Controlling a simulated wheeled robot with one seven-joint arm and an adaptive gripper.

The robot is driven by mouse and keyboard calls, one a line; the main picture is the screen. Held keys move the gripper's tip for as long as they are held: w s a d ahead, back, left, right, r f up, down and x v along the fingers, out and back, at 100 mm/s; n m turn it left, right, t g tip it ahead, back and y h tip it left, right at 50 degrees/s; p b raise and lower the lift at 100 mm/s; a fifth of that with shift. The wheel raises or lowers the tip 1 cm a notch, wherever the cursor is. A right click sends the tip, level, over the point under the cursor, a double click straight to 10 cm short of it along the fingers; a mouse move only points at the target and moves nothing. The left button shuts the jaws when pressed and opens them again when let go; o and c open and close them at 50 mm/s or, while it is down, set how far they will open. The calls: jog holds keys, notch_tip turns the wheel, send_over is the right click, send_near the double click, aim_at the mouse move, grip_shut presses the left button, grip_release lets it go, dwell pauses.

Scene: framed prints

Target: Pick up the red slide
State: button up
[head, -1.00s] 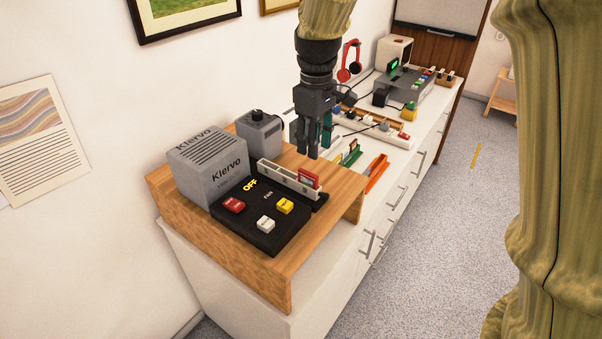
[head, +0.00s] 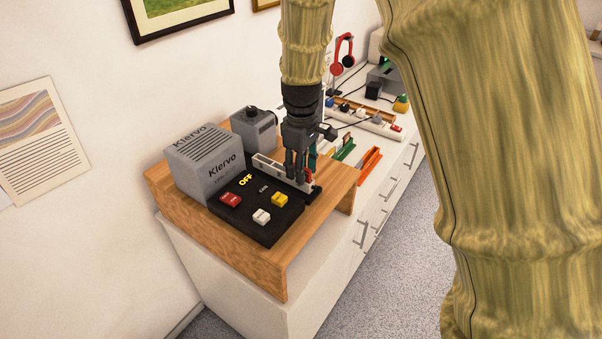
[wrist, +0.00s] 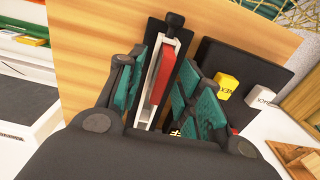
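In the wrist view the red slide (wrist: 164,78) shows between the teal finger pads. My gripper (head: 301,177) points down over the holder and is open. One finger is on each side of the slide, with visible gaps in the wrist view (wrist: 162,72). The fingers partly hide the slide in the head view. Whether a fingertip touches the holder cannot be told.
The panel has a red button (head: 231,200), a yellow button (head: 280,199) and a white button (head: 261,216). A grey Kiervo box (head: 205,165) stands left on the wooden riser (head: 326,205). Orange (head: 368,163) and green (head: 345,149) items lie on the white cabinet beyond.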

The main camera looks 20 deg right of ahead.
jog(key=shift+s+f, duration=0.1)
jog(key=shift+s, duration=0.05)
jog(key=shift+c, duration=0.4)
grip_shut()
